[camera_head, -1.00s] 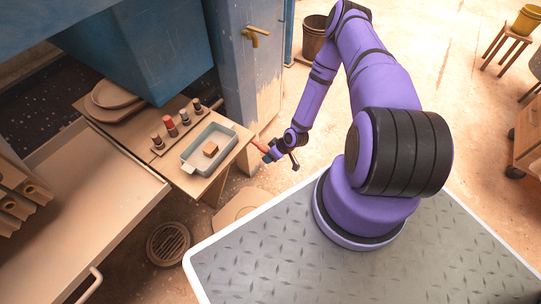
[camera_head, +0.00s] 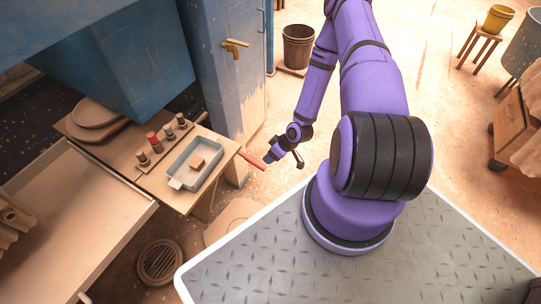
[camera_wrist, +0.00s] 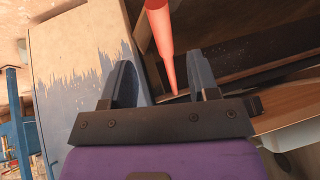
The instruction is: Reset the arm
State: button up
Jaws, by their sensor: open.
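My gripper (camera_head: 268,159) hangs at the end of my purple arm, just right of the small wooden table's corner in the head view. In the wrist view my gripper (camera_wrist: 162,78) shows two dark fingers spread apart with nothing clamped between them. A red tapered rod (camera_wrist: 160,38) lies beyond and between the fingers, its narrow end toward the gripper. The red rod (camera_head: 252,161) also shows in the head view beside the fingertips; I cannot tell whether it touches them.
The wooden table (camera_head: 222,150) holds a grey tray (camera_head: 176,184) with a tan block (camera_head: 197,162), and a rack of several small bottles (camera_head: 152,140). A blue cabinet (camera_head: 236,90) stands behind. A bucket (camera_head: 298,48) is on the floor.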

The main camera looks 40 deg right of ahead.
dwell(0.3)
jog(key=w+d+r+g+h, duration=0.1)
jog(key=w+d+r+h, duration=0.2)
jog(key=r, duration=0.7)
jog(key=w+d+r+g, duration=0.1)
jog(key=w+d+r, duration=0.25)
jog(key=r, duration=0.65)
jog(key=a+r+h, duration=0.1)
jog(key=a+r, duration=0.1)
jog(key=r, duration=0.8)
jog(key=a+r+h, duration=0.2)
jog(key=r, duration=0.8)
jog(key=s+a+r+m+t, duration=0.1)
jog(key=s+a+r, duration=0.25)
jog(key=r, duration=0.45)
jog(key=s+a+r+m, duration=0.25)
jog(key=s+r, duration=0.25)
jog(key=r, duration=0.4)
jog(key=s+a+r, duration=0.3)
jog(key=s+r, duration=0.1)
jog(key=s, duration=0.4)
jog(key=s+a+r+t+y, duration=0.1)
jog(key=s+a+r, duration=0.3)
jog(key=s, duration=0.4)
jog(key=shift+s+a+r+m+y, duration=0.15)
jog(key=shift+s+r+m+y, duration=0.2)
jog(key=shift+m, duration=0.1)
